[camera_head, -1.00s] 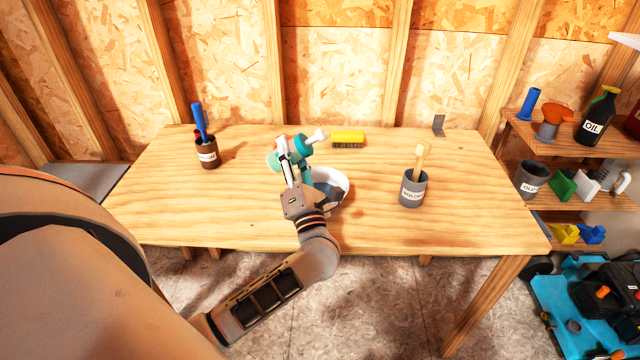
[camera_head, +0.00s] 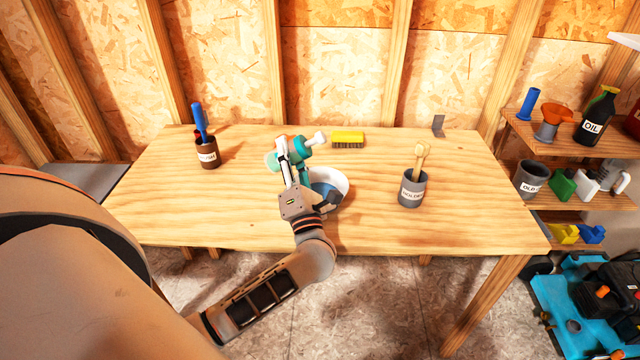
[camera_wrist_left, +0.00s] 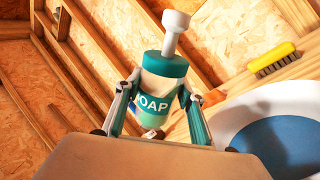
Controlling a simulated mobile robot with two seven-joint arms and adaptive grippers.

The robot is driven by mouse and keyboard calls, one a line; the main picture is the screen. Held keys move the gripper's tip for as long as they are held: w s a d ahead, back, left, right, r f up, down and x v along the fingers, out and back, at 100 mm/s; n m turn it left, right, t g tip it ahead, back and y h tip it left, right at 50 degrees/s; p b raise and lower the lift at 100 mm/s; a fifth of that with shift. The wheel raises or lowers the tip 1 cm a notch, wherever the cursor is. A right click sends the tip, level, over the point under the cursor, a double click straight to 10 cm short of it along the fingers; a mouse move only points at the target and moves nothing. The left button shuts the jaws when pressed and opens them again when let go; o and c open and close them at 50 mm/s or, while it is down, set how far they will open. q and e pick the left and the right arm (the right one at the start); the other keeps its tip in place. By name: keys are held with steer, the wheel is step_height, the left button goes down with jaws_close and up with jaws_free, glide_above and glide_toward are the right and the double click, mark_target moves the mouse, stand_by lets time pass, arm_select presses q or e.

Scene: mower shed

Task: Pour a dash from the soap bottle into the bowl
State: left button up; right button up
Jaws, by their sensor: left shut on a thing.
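My left gripper (camera_head: 290,160) is shut on the soap bottle (camera_head: 302,151), a teal bottle with a white nozzle. In the head view the nozzle points to the right and the gripper hides much of the bottle. The left wrist view shows the bottle (camera_wrist_left: 160,90) between the two fingers, with its label partly readable. The bowl (camera_head: 338,181), white outside with blue inside, stands on the table just right of the gripper and is partly hidden by it. It also shows at the right of the wrist view (camera_wrist_left: 232,119). My right gripper is not in view.
A yellow brush (camera_head: 348,139) lies behind the bowl. A brown cup (camera_head: 208,157) with a blue-handled tool stands at the left. A grey cup (camera_head: 412,190) with a wooden-handled tool stands right of the bowl. The table (camera_head: 470,210) is bare at the right. Shelves hold an oil bottle (camera_head: 594,120).

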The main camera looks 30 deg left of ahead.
arm_select(q)
steer(key=shift+s+a+f+m+t, duration=0.1)
steer(key=shift+a+f+m+t, duration=0.15)
steer(key=shift+m, duration=0.45)
stand_by(0.6)
steer(key=shift+r+m+t+h+p, duration=0.35)
steer(key=shift+m+t+h, duration=0.1)
steer(key=shift+m, duration=0.15)
stand_by(0.6)
